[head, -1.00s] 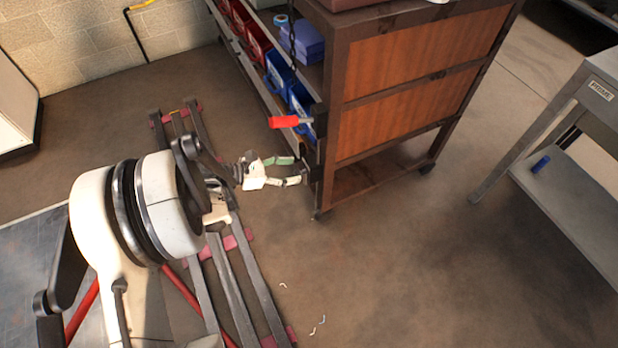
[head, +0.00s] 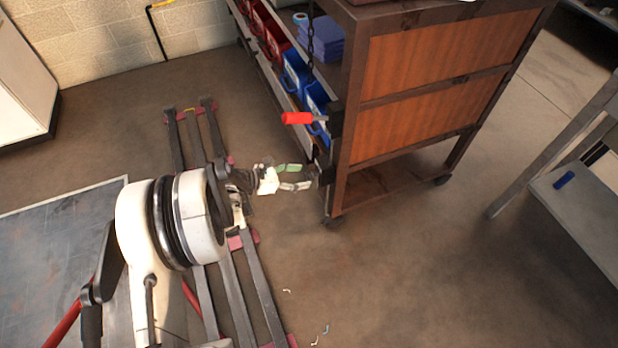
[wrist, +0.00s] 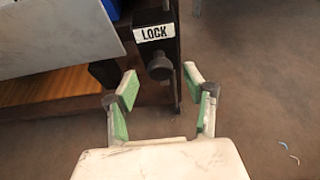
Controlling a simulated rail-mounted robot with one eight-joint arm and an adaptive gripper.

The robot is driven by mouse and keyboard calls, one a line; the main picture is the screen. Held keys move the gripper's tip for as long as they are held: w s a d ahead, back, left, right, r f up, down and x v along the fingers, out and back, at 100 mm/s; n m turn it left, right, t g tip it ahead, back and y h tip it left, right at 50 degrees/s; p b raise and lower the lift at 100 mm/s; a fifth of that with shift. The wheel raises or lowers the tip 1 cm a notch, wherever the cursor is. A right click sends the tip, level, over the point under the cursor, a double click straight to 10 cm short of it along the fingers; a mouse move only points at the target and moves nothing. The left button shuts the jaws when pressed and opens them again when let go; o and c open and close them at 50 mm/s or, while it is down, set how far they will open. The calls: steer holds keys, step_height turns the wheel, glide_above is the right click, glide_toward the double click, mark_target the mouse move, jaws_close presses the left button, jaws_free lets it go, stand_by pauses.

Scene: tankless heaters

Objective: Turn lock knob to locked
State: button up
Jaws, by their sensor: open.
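A dark round lock knob (wrist: 158,68) sits on a dark upright post below a white label reading LOCK (wrist: 154,33) in the wrist view. My gripper (wrist: 160,82) is open, with its green-padded fingertips to the left and right of the knob in that picture. I cannot tell whether either finger touches it. In the head view my gripper (head: 304,176) points right at the lower front post of the brown cart (head: 412,110). The knob is too small to make out there, and its turn position is unclear.
A red handle (head: 297,118) sticks out from the cart above my gripper. Blue bins (head: 295,72) and purple items (head: 327,38) sit on its shelves. A grey table (head: 590,215) stands at the right. The floor between cart and table is clear.

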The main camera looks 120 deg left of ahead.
mark_target(307, 175)
steer(key=shift+b+x, duration=0.4)
steer(key=shift+x, duration=1.45)
jaws_close()
